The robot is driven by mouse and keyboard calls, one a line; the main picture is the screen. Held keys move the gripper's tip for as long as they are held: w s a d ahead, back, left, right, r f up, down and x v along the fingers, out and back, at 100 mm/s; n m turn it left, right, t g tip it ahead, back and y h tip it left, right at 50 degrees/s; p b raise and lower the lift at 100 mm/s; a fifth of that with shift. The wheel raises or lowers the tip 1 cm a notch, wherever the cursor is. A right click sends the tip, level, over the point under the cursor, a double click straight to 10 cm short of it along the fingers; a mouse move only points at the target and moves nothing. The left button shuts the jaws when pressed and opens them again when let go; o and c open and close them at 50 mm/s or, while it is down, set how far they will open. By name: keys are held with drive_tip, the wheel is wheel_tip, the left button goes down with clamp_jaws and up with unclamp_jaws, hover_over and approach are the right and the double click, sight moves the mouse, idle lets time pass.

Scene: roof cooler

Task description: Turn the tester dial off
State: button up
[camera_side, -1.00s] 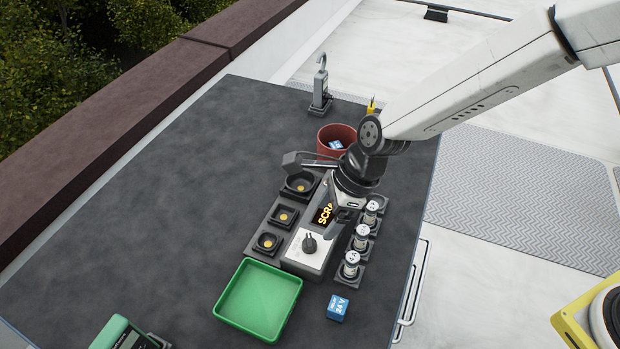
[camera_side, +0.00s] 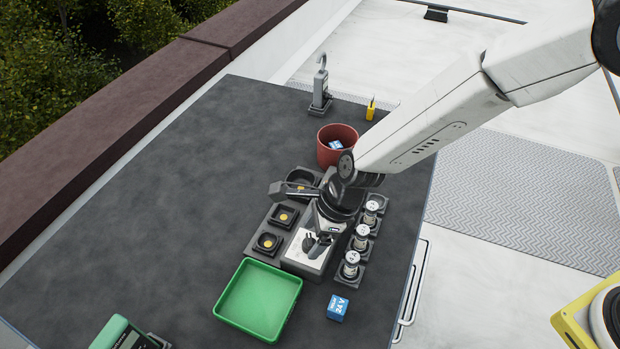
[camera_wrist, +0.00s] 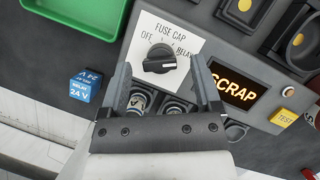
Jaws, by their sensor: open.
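The tester dial (camera_wrist: 160,58) is a black knob on a white plate lettered OFF, FUSE, CAP and RELAY. A pale mark shows on its right end, away from OFF; I cannot tell exactly which label it points to. My gripper (camera_wrist: 160,64) is open, with one finger on each side of the dial in the wrist view and nothing held. In the side view my gripper (camera_side: 318,243) is low over the white plate (camera_side: 298,257), close beside the dial; whether a finger touches it is unclear. The tester display (camera_wrist: 238,87) is lit and reads SCRAP.
A green tray (camera_side: 219,304) and a blue 24 V relay (camera_side: 338,308) lie near the tester. Several capped cylinders (camera_side: 351,262) stand at its right. A red bin (camera_side: 322,153) stands behind.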

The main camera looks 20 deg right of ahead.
drive_tip(key=shift+a+f, duration=0.25)
drive_tip(key=shift+f, duration=0.3)
clamp_jaws()
